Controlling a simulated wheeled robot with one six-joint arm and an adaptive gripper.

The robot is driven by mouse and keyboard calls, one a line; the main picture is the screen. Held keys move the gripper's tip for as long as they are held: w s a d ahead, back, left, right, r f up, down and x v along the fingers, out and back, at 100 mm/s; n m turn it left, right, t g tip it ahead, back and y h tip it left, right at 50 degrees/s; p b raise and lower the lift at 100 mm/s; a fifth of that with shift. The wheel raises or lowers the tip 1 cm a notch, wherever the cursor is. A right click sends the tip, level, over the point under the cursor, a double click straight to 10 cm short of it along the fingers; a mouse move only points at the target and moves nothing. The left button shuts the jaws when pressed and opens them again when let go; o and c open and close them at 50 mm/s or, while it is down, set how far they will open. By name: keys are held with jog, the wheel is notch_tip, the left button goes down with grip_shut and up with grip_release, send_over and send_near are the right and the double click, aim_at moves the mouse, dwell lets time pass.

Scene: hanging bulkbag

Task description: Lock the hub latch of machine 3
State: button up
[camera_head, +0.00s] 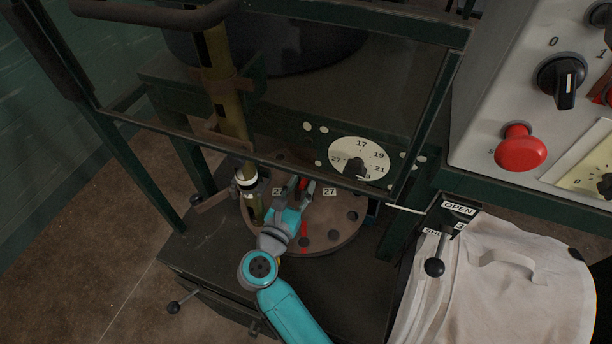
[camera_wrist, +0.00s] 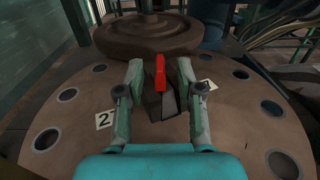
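The hub latch shows as a small upright red lever (camera_wrist: 160,76) on a dark block (camera_wrist: 162,104) in the wrist view. It stands on the round brown hub plate (camera_wrist: 75,128), which has a ring of holes. My gripper (camera_wrist: 160,66) is open, with one finger on each side of the red lever and a visible gap on both sides. In the head view my gripper (camera_head: 298,186) is over the plate, and the lever's red tip (camera_head: 303,184) shows between the fingers. Whether the fingers are level with the lever in depth is hard to tell.
A yellow-green post (camera_head: 230,110) and dark green frame bars stand close to the left and above. A numbered dial (camera_head: 358,161) is behind the plate. A control panel with a red button (camera_head: 521,148), an OPEN/SHUT lever (camera_head: 435,266) and a pale bag (camera_head: 500,285) are at right.

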jog(key=v, duration=0.7)
jog(key=shift+s+a, duration=0.1)
jog(key=shift+s, duration=0.25)
jog(key=shift+c, duration=0.2)
